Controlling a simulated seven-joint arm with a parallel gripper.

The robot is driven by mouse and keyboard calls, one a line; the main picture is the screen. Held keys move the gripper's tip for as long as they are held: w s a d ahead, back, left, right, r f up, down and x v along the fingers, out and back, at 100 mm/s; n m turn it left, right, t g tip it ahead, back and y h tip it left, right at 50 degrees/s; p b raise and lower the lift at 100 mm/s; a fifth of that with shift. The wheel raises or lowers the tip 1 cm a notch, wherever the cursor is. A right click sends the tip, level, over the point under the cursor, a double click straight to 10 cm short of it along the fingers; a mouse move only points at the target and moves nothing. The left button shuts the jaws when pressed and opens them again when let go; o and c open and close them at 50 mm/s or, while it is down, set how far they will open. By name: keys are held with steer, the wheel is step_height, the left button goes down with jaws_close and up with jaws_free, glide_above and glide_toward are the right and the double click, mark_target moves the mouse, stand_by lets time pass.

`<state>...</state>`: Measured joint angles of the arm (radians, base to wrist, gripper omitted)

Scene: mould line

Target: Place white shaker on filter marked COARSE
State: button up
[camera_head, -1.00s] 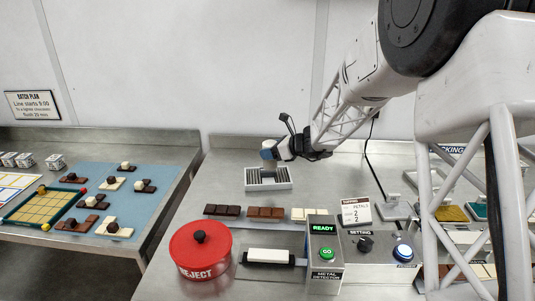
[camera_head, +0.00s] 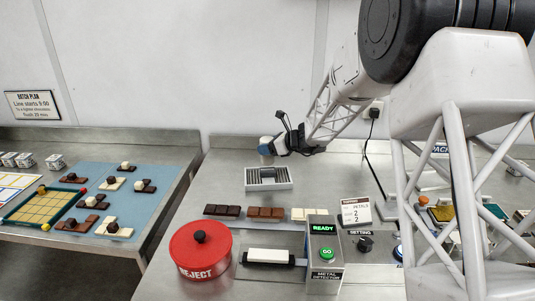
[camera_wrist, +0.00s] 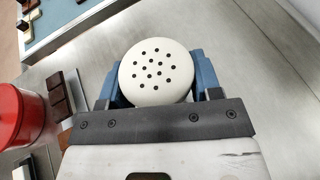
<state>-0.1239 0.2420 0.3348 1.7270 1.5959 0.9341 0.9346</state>
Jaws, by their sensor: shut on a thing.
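A white shaker (camera_wrist: 157,72) with several dark holes in its round top fills the middle of the wrist view. My gripper (camera_head: 268,147) is shut on it, with blue fingers on either side of it. In the head view the gripper is in the air above and behind a white slatted tray (camera_head: 249,185). I can read no COARSE mark in either view, and I cannot tell which thing is that filter.
Chocolate bars (camera_head: 265,213) lie in front of the slatted tray. A red REJECT pot (camera_head: 200,262) and a metal detector (camera_head: 323,262) stand nearer. A blue mat with chocolates (camera_head: 152,208) is on the left table. Bare steel lies left of the tray.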

steer(key=shift+f, duration=1.45)
steer(key=shift+f, duration=0.15)
steer(key=o, duration=1)
steer(key=shift+d+r, duration=0.1)
steer(key=shift+r, duration=0.1)
steer(key=v, duration=1.2)
steer(key=shift+s, duration=0.1)
